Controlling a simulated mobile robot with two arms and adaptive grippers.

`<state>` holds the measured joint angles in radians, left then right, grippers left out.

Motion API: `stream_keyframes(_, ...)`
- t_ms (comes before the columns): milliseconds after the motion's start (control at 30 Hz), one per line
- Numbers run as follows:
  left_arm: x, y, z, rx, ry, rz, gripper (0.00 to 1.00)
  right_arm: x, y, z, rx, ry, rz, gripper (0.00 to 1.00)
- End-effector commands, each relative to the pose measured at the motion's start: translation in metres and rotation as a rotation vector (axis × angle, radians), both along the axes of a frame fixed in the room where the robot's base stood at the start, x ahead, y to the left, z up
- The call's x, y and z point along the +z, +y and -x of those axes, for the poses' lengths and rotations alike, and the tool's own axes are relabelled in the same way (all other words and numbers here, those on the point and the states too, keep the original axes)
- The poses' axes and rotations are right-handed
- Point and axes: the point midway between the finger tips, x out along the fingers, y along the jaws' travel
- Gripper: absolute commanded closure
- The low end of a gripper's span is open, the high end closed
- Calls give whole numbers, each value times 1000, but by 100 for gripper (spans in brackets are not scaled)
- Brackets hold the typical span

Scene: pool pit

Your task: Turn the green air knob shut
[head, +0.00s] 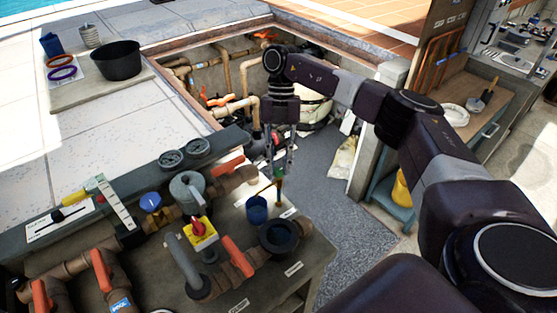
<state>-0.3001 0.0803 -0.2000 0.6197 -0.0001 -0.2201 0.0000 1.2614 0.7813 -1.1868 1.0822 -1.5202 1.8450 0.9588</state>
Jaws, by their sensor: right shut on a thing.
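The green air knob (279,170) is a small green piece at the top of a thin brass-coloured pipe (266,188), near the far right corner of the pipe bench. My right gripper (282,162) reaches down over it from above, with its fingers around the knob and shut on it. The fingers hide much of the knob, so its exact angle cannot be told. My left gripper is not in view.
A blue cup-like part (256,208) and a dark round fitting (278,236) stand close below the knob. Orange-handled valves (236,253), a red knob on a yellow plate (198,229) and two gauges (172,159) crowd the bench. The grey floor (345,235) right of it is clear.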

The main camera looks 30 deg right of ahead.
Motion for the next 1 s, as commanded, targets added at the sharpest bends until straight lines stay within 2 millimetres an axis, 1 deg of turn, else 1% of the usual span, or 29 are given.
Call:
stream_keyframes(267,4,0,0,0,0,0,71,1,-1,0,-64,-3,0,100)
stream_keyframes(667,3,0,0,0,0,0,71,1,-1,0,-70,-2,0,100)
stream_keyframes(700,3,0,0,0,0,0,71,0,-1,0,-69,-3,0,79)
stream_keyframes(867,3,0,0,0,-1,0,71,0,-1,0,-69,-1,0,62)
stream_keyframes(1000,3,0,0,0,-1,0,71,0,-1,0,-69,-1,0,62)
